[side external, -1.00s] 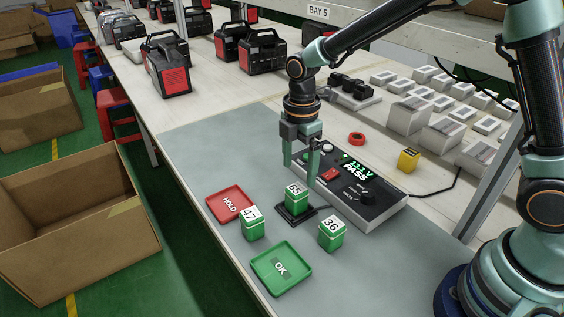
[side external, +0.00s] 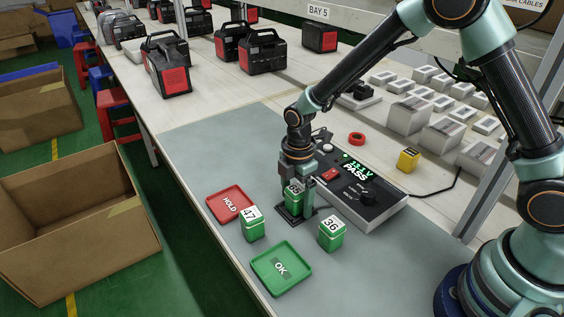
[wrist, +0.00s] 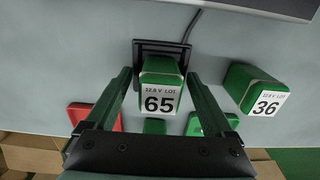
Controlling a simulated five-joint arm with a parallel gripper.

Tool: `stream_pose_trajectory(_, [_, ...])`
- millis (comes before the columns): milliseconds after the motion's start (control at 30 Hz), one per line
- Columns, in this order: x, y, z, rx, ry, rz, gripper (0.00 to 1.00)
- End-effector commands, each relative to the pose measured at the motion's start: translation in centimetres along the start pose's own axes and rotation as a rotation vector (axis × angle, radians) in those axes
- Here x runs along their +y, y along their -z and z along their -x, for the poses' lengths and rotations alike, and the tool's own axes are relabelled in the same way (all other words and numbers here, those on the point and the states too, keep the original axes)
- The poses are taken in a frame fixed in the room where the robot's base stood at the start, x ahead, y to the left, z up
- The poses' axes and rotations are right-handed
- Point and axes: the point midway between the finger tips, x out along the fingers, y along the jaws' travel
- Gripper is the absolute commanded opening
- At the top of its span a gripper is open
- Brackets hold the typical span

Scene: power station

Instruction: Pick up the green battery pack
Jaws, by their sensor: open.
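A green battery pack labelled 65 (side external: 294,196) stands upright on a black cradle (side external: 284,213) in front of the tester. In the wrist view this pack (wrist: 160,82) sits between the two fingers of my gripper (wrist: 158,92). My gripper (side external: 295,194) is open, lowered around the pack, with a gap on each side in the wrist view. Green pack 47 (side external: 253,226) stands near the red HOLD tray. Green pack 36 (side external: 332,236) stands to the right and also shows in the wrist view (wrist: 258,92).
The tester (side external: 364,196) reads PASS behind the cradle. The red HOLD tray (side external: 222,198) and green OK tray (side external: 262,278) lie in front. A red tape roll (side external: 357,139) and yellow block (side external: 408,160) lie further back.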

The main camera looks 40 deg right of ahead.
Motion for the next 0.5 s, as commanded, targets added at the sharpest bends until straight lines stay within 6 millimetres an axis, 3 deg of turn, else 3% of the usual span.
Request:
stream_pose_trajectory(33, [0.02,0.00,0.03,0.000,0.000,0.000,0.84])
stream_pose_trajectory(200, [0.01,-0.01,0.04,0.000,0.000,0.000,0.19])
stream_pose_trajectory(267, [0.02,-0.01,0.05,0.000,0.000,0.000,0.00])
stream_pose_trajectory(500, [0.05,0.00,0.11,0.000,-0.001,0.000,0.00])
